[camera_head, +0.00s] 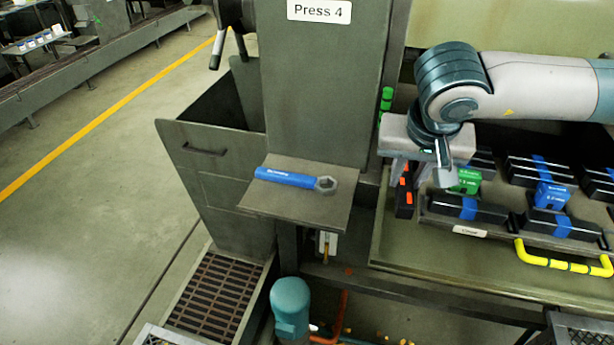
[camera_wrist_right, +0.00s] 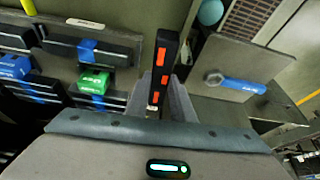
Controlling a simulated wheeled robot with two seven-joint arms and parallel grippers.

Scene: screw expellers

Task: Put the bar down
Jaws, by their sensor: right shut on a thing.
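The bar (camera_head: 404,198) is black with orange marks. My right gripper (camera_head: 402,172) is shut on it at the left end of the bench. In the right wrist view the bar (camera_wrist_right: 164,62) extends away from between the grey fingers (camera_wrist_right: 162,100). The head view does not clearly show whether its lower end touches the bench. My left gripper is not in view.
Black blocks with blue bands (camera_head: 467,210), a green block (camera_head: 466,182) and a blue block (camera_head: 551,195) sit right of the bar. A yellow handle (camera_head: 562,264) lies at the front. A blue wrench (camera_head: 290,178) lies on a shelf (camera_head: 285,207) to the left.

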